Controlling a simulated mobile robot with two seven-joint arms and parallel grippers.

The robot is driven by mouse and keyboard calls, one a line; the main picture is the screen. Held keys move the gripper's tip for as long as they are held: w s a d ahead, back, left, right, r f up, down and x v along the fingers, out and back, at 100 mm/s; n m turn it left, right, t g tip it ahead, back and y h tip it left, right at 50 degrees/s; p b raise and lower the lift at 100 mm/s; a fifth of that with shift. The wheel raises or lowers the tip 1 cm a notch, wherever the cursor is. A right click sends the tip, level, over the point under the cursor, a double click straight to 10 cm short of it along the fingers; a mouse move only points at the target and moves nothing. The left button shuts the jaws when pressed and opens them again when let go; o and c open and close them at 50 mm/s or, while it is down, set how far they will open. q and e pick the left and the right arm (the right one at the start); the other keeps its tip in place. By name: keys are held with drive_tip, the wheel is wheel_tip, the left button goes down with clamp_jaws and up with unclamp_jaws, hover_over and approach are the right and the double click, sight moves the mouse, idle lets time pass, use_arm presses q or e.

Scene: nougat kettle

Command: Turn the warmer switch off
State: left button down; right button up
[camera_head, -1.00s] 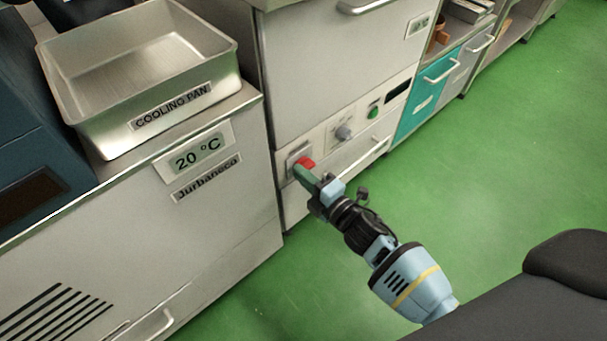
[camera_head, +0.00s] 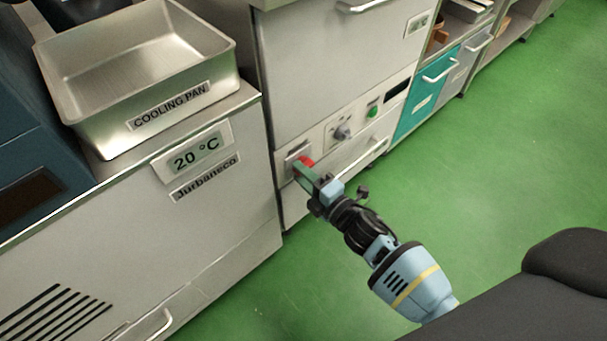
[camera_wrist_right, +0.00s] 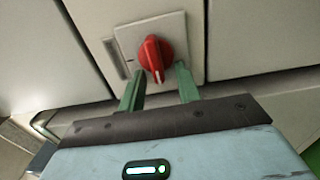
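The warmer switch is a red rotary knob (camera_wrist_right: 153,57) on a pale square plate (camera_wrist_right: 128,39) in the right wrist view. A white mark on the knob points down toward my gripper. In the head view the red knob (camera_head: 307,160) is partly hidden by my fingers, on the lower front of the cabinet. My right gripper (camera_wrist_right: 158,84) is open, with its two green fingers apart and the knob just ahead of and between the tips. It also shows in the head view (camera_head: 303,171). Whether a fingertip touches the knob I cannot tell. My left gripper is not in view.
The same panel holds a grey knob (camera_head: 342,133), a green button (camera_head: 373,112) and a dark display (camera_head: 397,90). A cooling pan (camera_head: 155,106) stands on the left counter. The green floor (camera_head: 480,170) to the right is clear.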

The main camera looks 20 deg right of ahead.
drive_tip(key=p+v, duration=0.2)
drive_tip(key=v, duration=0.6)
idle(0.4)
